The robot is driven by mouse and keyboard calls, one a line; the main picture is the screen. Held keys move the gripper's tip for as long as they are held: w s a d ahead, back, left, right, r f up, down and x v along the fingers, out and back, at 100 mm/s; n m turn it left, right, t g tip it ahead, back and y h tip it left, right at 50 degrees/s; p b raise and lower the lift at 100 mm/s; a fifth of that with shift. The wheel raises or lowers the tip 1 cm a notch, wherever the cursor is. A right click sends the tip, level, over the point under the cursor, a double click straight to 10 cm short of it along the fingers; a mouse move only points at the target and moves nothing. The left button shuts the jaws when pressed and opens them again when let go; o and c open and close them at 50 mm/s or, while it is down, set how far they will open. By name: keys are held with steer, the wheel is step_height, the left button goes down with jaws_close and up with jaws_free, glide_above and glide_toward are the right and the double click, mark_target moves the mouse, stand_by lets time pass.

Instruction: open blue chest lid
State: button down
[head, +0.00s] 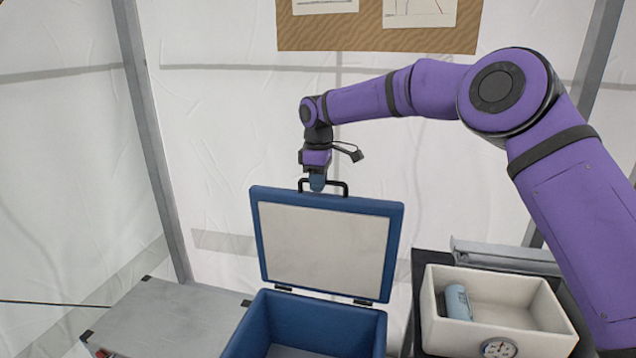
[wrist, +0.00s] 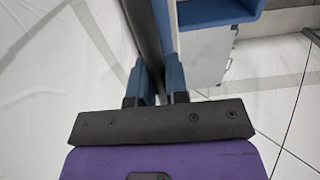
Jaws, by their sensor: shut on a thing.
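The blue chest (head: 310,325) stands at the lower middle of the head view. Its lid (head: 322,245), blue-rimmed with a pale inner panel, stands raised, about upright, on hinges at the back edge of the chest. A black handle (head: 338,186) sits on the lid's top edge. My gripper (head: 317,184) is at the left part of the handle and is shut on it. In the wrist view my gripper's blue fingers (wrist: 157,85) close around the dark handle bar, and the blue lid edge runs up beside it. The chest's inside shows only in part.
A cream bin (head: 435,325) with a blue cylinder (head: 457,302) in it stands to the right of the chest. A round gauge (head: 498,347) is at its front. A grey table (head: 160,315) is to the left. Tent wall and a pinboard (head: 375,38) are behind.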

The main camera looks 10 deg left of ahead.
steer(key=c, duration=1.1)
jaws_free()
steer(key=shift+f, duration=0.1)
steer(key=shift+c, duration=0.2)
step_height(320, 180, up, 11)
steer(key=shift+w+f, duration=0.1)
steer(key=w+d+y, duration=0.1)
steer(key=w+d, duration=0.1)
steer(key=w+d+y, duration=0.2)
steer(key=d, duration=0.1)
steer(key=w+d+t+y, duration=0.1)
steer(key=w+d, duration=0.1)
steer(key=d, duration=0.1)
steer(key=shift+r, duration=0.2)
steer(key=shift+y, duration=0.3)
steer(key=x, duration=1)
steer(key=shift+w+f, duration=0.15)
steer(key=shift+f, duration=0.2)
